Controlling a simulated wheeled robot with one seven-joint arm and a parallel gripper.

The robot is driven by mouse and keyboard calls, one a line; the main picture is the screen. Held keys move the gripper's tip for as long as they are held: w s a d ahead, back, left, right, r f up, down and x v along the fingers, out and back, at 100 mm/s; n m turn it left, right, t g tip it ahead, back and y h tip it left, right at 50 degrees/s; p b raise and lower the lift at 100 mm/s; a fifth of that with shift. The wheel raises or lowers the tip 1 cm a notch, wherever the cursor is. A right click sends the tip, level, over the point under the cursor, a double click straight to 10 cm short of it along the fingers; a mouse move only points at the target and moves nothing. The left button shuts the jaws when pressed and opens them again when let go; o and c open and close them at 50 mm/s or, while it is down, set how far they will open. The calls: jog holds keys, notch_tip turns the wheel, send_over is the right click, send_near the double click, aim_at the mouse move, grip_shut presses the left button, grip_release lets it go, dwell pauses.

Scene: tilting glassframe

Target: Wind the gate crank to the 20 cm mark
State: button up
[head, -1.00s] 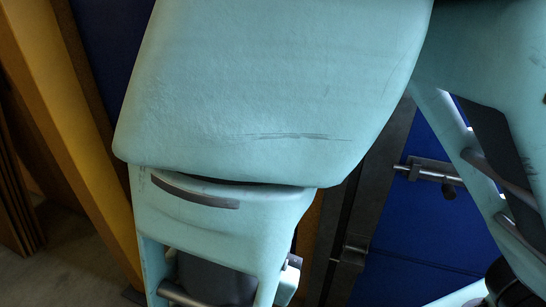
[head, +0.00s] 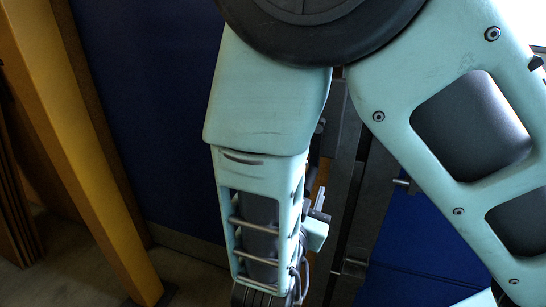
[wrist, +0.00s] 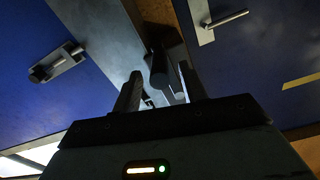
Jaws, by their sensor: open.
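In the wrist view, my gripper (wrist: 160,84) is open, with one dark finger on each side of the picture's middle. A dark, rounded bar that looks like the crank handle (wrist: 158,70) shows between and just beyond the fingertips. I cannot tell whether a finger touches it. Behind it stands a grey metal upright (wrist: 103,32). In the head view my arm covers the middle and the fingertips are out of sight. No scale or 20 cm mark can be made out.
Blue panels (wrist: 265,55) flank the upright, with a latch (wrist: 57,62) at left and a metal handle (wrist: 228,18) at right. In the head view a yellow post (head: 75,150) leans at left, and bare floor (head: 190,275) shows beside it.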

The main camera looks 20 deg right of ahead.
aim_at(309, 182)
jog(key=shift+x, duration=1.8)
grip_shut()
jog(key=shift+w+f, duration=0.1)
jog(key=shift+w, duration=0.05)
